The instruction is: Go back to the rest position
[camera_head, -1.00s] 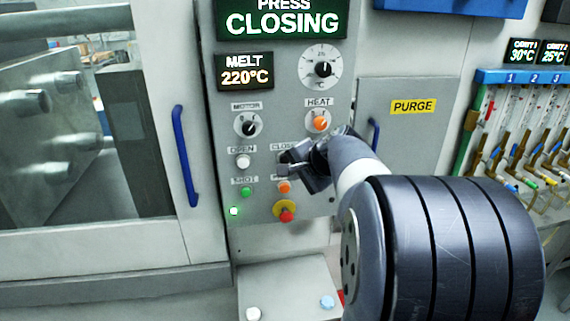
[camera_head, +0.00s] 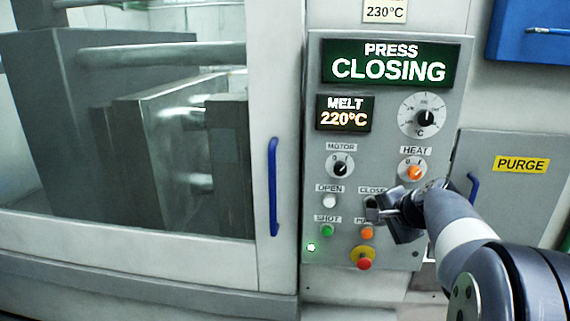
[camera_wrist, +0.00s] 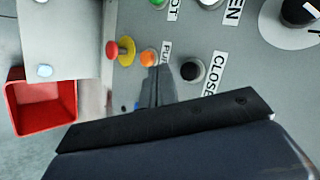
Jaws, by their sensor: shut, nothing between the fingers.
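My gripper (camera_head: 374,208) is in front of the control panel (camera_head: 315,95) in the head view, close to the CLOSE label and above the orange button (camera_head: 367,232). In the wrist view my gripper (camera_wrist: 157,72) shows its fingers together and empty, near the orange button (camera_wrist: 149,58) and the black CLOSE button (camera_wrist: 191,70). Whether the fingertips touch the panel I cannot tell. The display (camera_head: 390,64) reads PRESS CLOSING, and the melt display (camera_head: 345,112) reads 220°C. A green lamp (camera_head: 311,247) is lit.
A red and yellow emergency button (camera_head: 363,258) sits low on the panel. The press door has a blue handle (camera_head: 273,187) at left. A PURGE cabinet (camera_head: 510,195) stands at right.

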